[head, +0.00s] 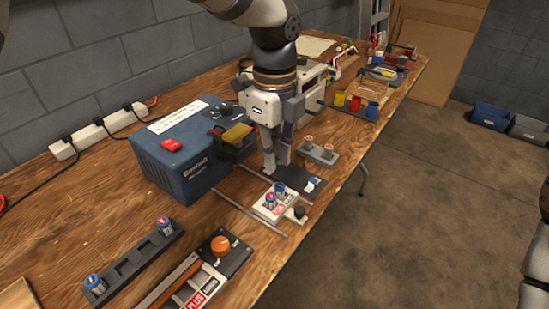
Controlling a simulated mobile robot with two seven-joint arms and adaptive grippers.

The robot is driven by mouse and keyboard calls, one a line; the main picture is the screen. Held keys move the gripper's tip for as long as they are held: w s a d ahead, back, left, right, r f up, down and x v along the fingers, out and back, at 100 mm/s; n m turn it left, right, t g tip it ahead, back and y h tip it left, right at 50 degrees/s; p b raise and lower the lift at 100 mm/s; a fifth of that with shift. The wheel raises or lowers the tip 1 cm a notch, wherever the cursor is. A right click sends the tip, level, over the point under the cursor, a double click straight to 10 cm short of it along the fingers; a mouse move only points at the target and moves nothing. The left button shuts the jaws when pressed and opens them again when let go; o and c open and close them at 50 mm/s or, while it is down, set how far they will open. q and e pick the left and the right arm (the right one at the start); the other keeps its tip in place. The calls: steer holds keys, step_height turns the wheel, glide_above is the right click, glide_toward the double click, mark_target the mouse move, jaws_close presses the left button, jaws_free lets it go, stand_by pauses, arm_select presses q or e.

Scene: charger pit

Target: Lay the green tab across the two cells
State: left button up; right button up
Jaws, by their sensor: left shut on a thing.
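My left gripper (275,162) points down over the workbench, behind the small white and red holder (262,211). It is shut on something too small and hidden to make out. I cannot pick out the green tab. Two blue cells with pale tops stand close together in the holder, one in front (270,201) and one just behind (279,189). The gripper is apart from both, above a dark flat plate (291,179). My right gripper is not in view.
A blue charger box (185,165) stands left of the gripper. In front are a dark rack (135,262) with blue cells and a panel with an orange knob (220,245). Thin metal rails flank the holder.

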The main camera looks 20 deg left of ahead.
arm_select(q)
step_height(320, 180, down, 6)
steer(key=shift+d+r+b, duration=0.1)
steer(key=shift+r+b, duration=0.1)
steer(key=shift+b, duration=0.5)
steer(key=shift+w+f, duration=0.1)
steer(key=shift+f, duration=0.3)
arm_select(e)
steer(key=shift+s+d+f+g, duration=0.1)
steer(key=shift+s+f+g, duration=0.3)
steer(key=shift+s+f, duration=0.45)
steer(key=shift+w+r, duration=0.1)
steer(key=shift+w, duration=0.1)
arm_select(q)
steer(key=shift+f, duration=0.4)
steer(key=o, duration=0.8)
steer(key=shift+r, duration=0.1)
